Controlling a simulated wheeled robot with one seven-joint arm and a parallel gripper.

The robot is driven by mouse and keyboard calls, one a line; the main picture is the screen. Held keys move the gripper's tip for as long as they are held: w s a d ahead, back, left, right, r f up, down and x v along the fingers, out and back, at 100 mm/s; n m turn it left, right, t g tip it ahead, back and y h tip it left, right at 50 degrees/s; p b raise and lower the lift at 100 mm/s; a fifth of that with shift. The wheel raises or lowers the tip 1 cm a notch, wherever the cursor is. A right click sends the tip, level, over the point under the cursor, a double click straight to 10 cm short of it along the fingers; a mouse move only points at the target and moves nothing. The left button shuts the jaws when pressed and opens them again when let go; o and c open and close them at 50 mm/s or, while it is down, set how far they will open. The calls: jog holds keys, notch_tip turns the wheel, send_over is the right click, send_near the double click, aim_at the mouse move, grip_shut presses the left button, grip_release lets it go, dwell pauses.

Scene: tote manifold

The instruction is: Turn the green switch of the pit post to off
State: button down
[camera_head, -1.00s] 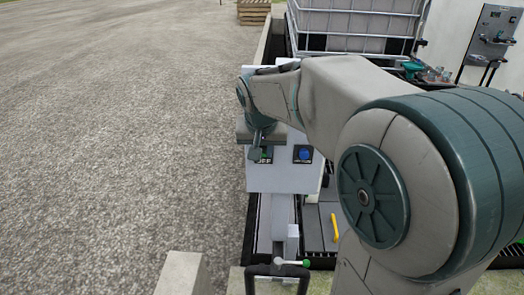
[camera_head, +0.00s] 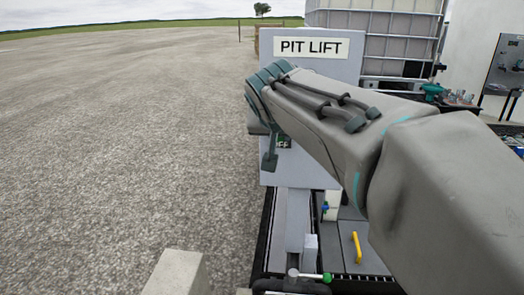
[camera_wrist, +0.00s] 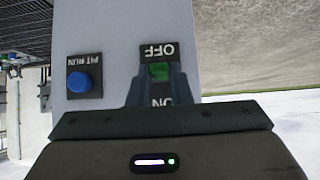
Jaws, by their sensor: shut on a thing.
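The pit post (camera_head: 315,70) is a pale grey box with a "PIT LIFT" sign; its front is partly behind my arm in the head view. In the wrist view, which is upside down, the green switch (camera_wrist: 160,71) sits on a black plate (camera_wrist: 158,50) between the OFF and ON labels, nearer OFF. My gripper (camera_wrist: 158,74) has a finger on each side of the green switch and is shut on it. In the head view my gripper (camera_head: 270,160) is at the post's left front, and the switch is hidden there; part of the OFF label (camera_head: 284,143) shows.
A blue PIT RUN button (camera_wrist: 83,82) is beside the switch on the same face. A yellow handle (camera_head: 357,247) lies on the grey deck below. A caged tank (camera_head: 385,35) stands behind the post. Open gravel lies to the left.

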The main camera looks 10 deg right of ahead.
jog(key=shift+s+f+t+h+b, duration=0.1)
jog(key=shift+f+t+h+b, duration=0.4)
jog(key=shift+b, duration=2.55)
jog(key=shift+f+t+h+b, duration=0.1)
jog(key=shift+f+t+b, duration=0.75)
jog(key=shift+b, duration=2.2)
jog(key=t+b, duration=0.1)
jog(key=b, duration=0.3)
jog(key=shift+r+t, duration=0.35)
jog(key=shift+r, duration=0.05)
jog(key=c, duration=1.3)
grip_release()
jog(key=shift+a, duration=0.1)
